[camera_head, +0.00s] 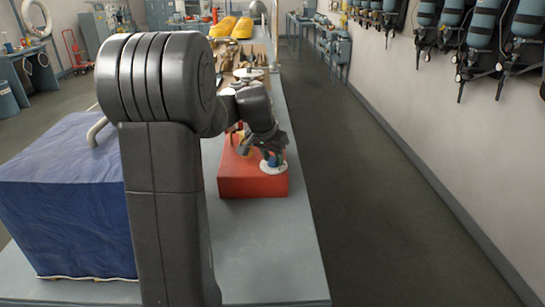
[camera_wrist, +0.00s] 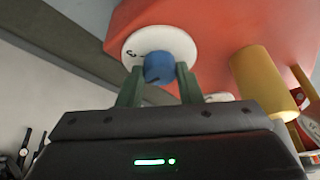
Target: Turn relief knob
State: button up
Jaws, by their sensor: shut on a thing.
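The relief knob appears to be the blue knob (camera_wrist: 159,68) on a white round dial plate (camera_wrist: 147,43) with a dark curved mark, in the wrist view. The dial is on a red box (camera_wrist: 205,22), which also shows on the bench in the head view (camera_head: 252,184). My gripper (camera_wrist: 160,84) is shut on the blue knob, one greenish finger on each side. In the head view my gripper (camera_head: 268,150) reaches down over the right side of the red box, and the blue knob (camera_head: 272,160) shows just below it.
A yellow cylinder (camera_wrist: 264,82) stands on the red box beside my gripper. A blue-covered block (camera_head: 70,200) lies left on the grey bench (camera_head: 265,250). Brown items and yellow cases (camera_head: 232,27) lie farther back. The floor aisle (camera_head: 370,200) on the right is clear.

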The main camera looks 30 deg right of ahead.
jog(key=o, duration=1)
jog(key=v, duration=1.4)
jog(key=shift+b, duration=0.4)
